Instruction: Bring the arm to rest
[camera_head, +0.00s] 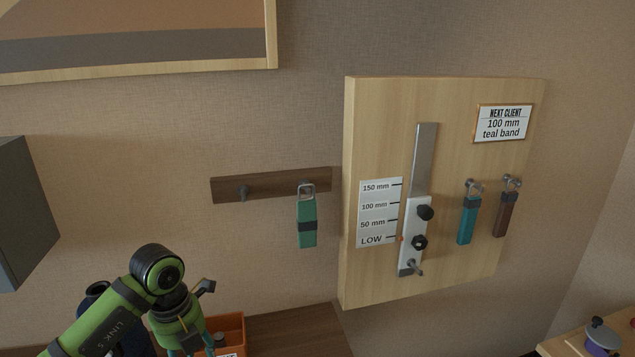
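My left arm (110,318) is green and comes in from the lower left. It bends at a dark round joint, and its wrist (178,322) points down in front of an orange bin (236,324). The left gripper's fingertips are cut off by the bottom edge, so its opening and anything in it are hidden. My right arm and gripper are not in view.
A wooden wall panel (380,120) carries a metal rail with a white carriage, its orange mark near LOW, and hanging teal (467,222) and brown (504,215) bands. A green band (307,222) hangs on a dark peg rail (270,187). A grey box (22,215) juts in at left.

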